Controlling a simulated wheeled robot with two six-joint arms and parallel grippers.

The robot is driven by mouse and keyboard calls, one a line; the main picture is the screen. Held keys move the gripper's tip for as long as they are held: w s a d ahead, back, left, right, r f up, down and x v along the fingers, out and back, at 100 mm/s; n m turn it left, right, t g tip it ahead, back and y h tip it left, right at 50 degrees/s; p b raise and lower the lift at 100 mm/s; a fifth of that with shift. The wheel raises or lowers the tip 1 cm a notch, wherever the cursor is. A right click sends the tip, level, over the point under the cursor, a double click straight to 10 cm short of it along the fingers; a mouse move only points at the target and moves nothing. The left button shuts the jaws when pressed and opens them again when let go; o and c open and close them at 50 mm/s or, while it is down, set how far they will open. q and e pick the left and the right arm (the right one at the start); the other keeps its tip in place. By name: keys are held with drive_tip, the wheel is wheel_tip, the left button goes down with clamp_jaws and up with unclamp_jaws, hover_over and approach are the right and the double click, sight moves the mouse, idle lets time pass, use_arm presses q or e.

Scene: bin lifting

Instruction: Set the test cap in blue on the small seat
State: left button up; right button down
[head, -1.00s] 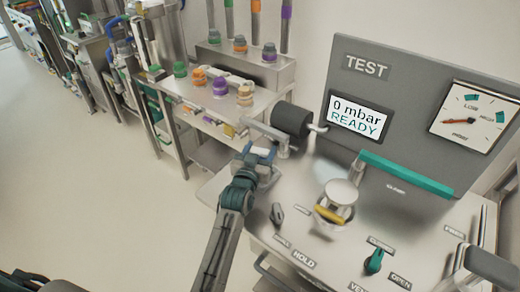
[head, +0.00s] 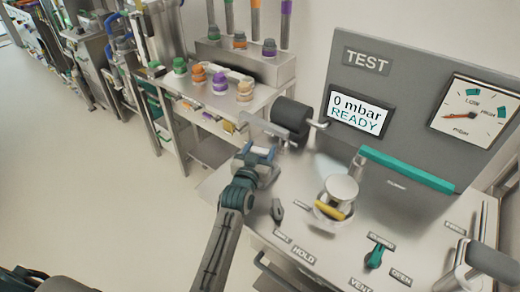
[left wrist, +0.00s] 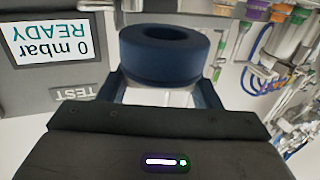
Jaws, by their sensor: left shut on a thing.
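The blue test cap (left wrist: 165,52), a dark navy ring with a round hole, is between the two fingers of my left gripper (left wrist: 165,92) in the left wrist view. The gripper is shut on it. In the head view my left gripper (head: 266,152) is over the left edge of the test station, left of the round metal fixture (head: 341,188) with a yellow part at its front. I cannot tell whether this fixture is the small seat. The cap is not clearly made out in the head view. My right gripper is not clearly seen.
A dark cylinder (head: 292,114) shows just beyond my left gripper. The grey test panel (head: 405,65) has a display (head: 357,113) reading 0 mbar READY and a dial (head: 474,114). A teal bar (head: 405,169) and teal knob (head: 375,257) stand nearby. A shelf (head: 245,62) holds coloured caps behind.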

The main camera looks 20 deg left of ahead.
use_arm(q)
drive_tip(key=shift+f, duration=0.15)
drive_tip(key=shift+s+f, duration=0.15)
drive_tip(key=shift+f, duration=0.25)
idle(0.4)
